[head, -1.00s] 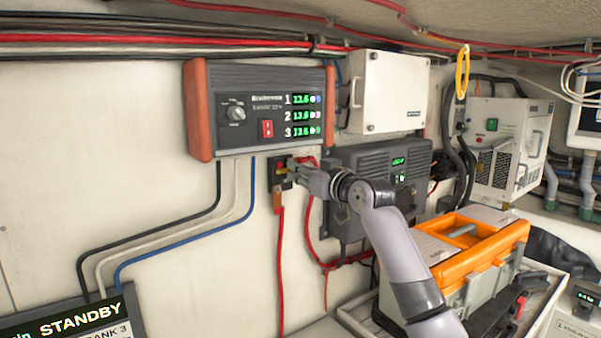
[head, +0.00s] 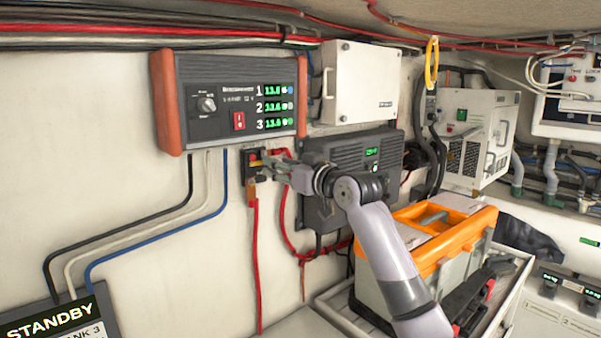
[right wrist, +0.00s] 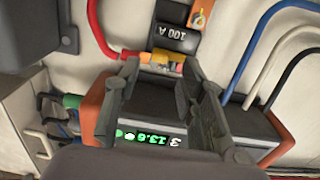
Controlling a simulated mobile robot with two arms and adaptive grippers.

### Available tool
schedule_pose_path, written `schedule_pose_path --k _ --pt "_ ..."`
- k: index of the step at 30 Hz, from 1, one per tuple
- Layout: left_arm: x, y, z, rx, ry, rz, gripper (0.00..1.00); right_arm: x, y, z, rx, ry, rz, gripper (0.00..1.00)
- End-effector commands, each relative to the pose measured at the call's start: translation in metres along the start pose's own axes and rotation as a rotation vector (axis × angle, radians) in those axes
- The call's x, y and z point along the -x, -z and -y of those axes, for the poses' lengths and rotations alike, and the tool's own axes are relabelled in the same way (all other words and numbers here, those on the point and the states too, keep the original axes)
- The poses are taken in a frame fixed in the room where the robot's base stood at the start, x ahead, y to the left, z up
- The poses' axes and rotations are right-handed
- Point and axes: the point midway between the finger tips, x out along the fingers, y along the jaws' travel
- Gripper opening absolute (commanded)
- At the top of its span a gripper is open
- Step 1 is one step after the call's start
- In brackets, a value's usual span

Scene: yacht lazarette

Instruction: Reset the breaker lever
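The breaker (head: 252,173) is a small dark block on the wall under the charger panel, with red and yellow parts on its front. In the right wrist view, upside down, the breaker (right wrist: 175,39) reads "100 A" and has a yellow lever (right wrist: 160,56) with an orange-red part beside it. My right gripper (head: 274,165) is at the breaker from the right. In the right wrist view its fingers (right wrist: 162,66) are spread apart, with the lever end of the breaker in line with the gap. I cannot tell whether they touch it. My left gripper is not in view.
The charger panel (head: 237,80) with orange-red ends sits just above the breaker. A dark grey box (head: 345,150) is on the wall behind my right arm. Red cables (head: 256,270) hang below the breaker. An orange-topped toolbox (head: 455,240) stands at lower right.

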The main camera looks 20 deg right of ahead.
Motion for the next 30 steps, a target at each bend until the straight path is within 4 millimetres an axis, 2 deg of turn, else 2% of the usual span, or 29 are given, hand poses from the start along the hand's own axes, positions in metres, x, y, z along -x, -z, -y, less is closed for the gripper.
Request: schedule_pose_path --k 6,13,18,30 --pt "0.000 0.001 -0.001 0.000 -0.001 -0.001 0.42 0.045 0.000 -0.002 0.002 -0.003 -0.001 0.37" --pt "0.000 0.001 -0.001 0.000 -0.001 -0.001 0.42 0.079 0.000 -0.001 0.001 -0.002 -0.001 0.37" --pt "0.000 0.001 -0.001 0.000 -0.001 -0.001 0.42 0.088 0.000 -0.001 -0.001 -0.001 0.001 0.37" --pt "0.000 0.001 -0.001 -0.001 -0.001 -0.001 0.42 0.088 0.000 -0.001 -0.001 -0.001 0.000 0.37"
